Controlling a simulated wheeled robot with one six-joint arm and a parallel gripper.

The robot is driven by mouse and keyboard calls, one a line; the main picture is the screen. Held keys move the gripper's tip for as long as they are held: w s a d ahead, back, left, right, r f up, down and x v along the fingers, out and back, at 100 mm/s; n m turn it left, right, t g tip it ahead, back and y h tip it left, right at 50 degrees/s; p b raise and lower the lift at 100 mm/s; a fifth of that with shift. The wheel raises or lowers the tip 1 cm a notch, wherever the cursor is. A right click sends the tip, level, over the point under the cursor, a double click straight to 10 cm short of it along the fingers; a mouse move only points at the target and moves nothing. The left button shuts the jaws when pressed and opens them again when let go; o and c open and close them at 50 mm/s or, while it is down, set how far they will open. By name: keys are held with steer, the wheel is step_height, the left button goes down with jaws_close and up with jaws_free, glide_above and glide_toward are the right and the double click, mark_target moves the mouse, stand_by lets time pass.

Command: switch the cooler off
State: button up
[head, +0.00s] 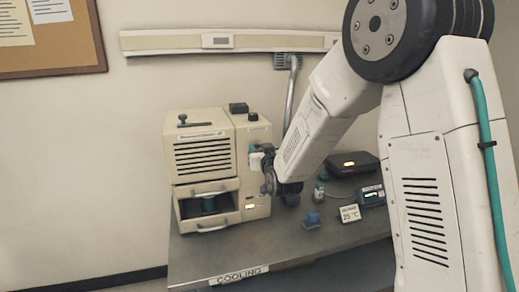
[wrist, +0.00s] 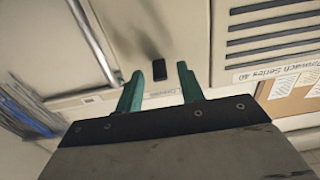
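The cooler (head: 203,150) is a beige box with a slatted front at the left of the metal bench, in the head view. Its slats also show in the wrist view (wrist: 270,35). A small black switch (wrist: 159,69) sits on its beige panel, with a small label below it. My gripper (wrist: 160,80) is open, its two teal fingers on either side of the switch in the picture. I cannot tell whether they touch the panel.
A drawer (head: 208,208) with a dark blue thing inside stands open below the slats. The bench's front left is clear.

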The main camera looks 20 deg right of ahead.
steer(key=shift+w, duration=0.3)
jaws_close()
steer(key=shift+f+t, duration=0.35)
steer(key=shift+t, duration=0.55)
steer(key=shift+f+t, duration=0.4)
steer(key=shift+t, duration=0.5)
steer(key=shift+f+t, duration=0.35)
steer(key=shift+t, duration=0.55)
